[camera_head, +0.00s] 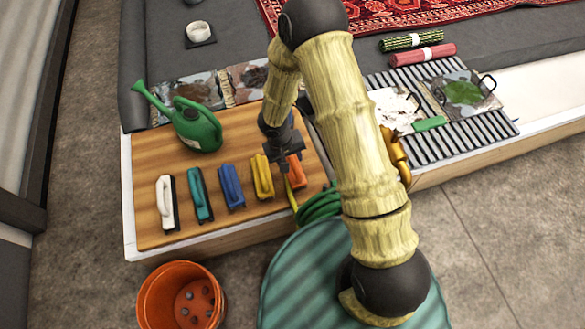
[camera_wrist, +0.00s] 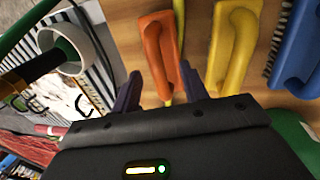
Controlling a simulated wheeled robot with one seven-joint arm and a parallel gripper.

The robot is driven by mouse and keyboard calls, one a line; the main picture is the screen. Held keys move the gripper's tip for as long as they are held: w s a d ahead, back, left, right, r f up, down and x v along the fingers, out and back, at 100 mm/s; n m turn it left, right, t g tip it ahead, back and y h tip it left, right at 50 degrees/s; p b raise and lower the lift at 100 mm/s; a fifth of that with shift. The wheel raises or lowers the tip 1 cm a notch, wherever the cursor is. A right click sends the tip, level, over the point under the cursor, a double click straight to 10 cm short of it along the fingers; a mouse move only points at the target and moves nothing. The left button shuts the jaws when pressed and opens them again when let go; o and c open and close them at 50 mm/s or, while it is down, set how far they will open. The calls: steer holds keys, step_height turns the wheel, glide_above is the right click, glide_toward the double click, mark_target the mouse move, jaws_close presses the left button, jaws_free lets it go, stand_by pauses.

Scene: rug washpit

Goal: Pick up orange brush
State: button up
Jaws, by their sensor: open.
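The orange brush (camera_head: 295,171) lies on the wooden board, last on the right in a row of brushes. My arm and gripper partly cover it in the head view. The fingertips are near the close end of the orange brush. I cannot tell how high they are above it.
The yellow brush (camera_head: 262,178) is close on the left of the orange one, with blue (camera_head: 231,187), teal (camera_head: 200,195) and white (camera_head: 167,203) brushes beyond. A green watering can (camera_head: 197,130) stands behind. A green hose (camera_head: 320,205) coils at right. An orange bucket (camera_head: 182,297) stands on the floor.

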mark_target(293, 162)
steer(key=f, duration=0.1)
steer(key=f+b, duration=0.1)
steer(key=f, duration=0.1)
steer(key=w+d+f+b, duration=0.1)
steer(key=f, duration=0.1)
steer(key=shift+d, duration=0.1)
stand_by(0.5)
jaws_close()
